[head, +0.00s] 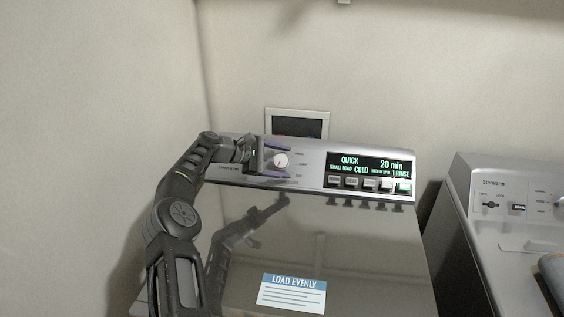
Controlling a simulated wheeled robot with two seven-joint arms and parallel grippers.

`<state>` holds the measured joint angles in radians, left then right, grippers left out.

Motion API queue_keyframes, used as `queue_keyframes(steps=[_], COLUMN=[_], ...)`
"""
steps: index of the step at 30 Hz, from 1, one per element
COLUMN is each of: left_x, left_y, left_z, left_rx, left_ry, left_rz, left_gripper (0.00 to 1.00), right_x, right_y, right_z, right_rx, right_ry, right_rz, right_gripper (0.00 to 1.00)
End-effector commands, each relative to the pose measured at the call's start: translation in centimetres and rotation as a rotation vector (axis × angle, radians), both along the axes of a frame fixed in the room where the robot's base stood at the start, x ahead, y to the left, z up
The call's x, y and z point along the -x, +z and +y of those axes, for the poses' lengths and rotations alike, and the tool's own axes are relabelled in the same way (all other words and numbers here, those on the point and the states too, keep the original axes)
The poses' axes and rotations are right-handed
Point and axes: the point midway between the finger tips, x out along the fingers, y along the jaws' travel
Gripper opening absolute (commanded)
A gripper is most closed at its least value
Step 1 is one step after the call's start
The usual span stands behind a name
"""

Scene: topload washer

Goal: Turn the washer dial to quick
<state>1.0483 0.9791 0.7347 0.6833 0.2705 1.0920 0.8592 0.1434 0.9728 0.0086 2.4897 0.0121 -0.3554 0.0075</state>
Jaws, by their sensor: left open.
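The washer's control panel (312,151) runs along the back of the machine. Its round white dial (281,161) is at the panel's left part, with small printed labels to its right that are too small to read. The display (371,167) reads QUICK, 20 min, SMALL LOAD, COLD and 1 RINSE. My left gripper (277,160) is open at the dial, one finger above it and one below. I cannot tell whether the fingers touch it. My right gripper is not in view.
The shiny closed lid (340,245) reflects my left arm and bears a LOAD EVENLY label (292,294). A row of buttons (352,183) sits under the display. A wall box (297,123) is behind the panel. A second machine (515,200) stands at the right.

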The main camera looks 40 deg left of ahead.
Motion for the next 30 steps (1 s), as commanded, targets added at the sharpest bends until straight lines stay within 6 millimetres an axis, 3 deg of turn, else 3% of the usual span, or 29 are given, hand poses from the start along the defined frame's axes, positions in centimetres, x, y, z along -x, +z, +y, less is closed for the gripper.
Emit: queue_keyframes(steps=[8,21,30], left_x=[1.1,5.9,6.1], left_y=[0.4,3.1,3.4], left_z=[0.7,3.4,3.5], left_rx=[-0.003,-0.001,0.0], left_ry=[0.002,0.0,0.0], left_rz=[0.0,0.0,0.0], left_gripper=[0.7,0.7,0.7], right_x=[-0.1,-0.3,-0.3], right_y=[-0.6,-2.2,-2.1], right_z=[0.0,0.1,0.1], right_rx=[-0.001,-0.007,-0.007], right_ry=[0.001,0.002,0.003], right_rz=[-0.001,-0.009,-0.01], right_gripper=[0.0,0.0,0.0])
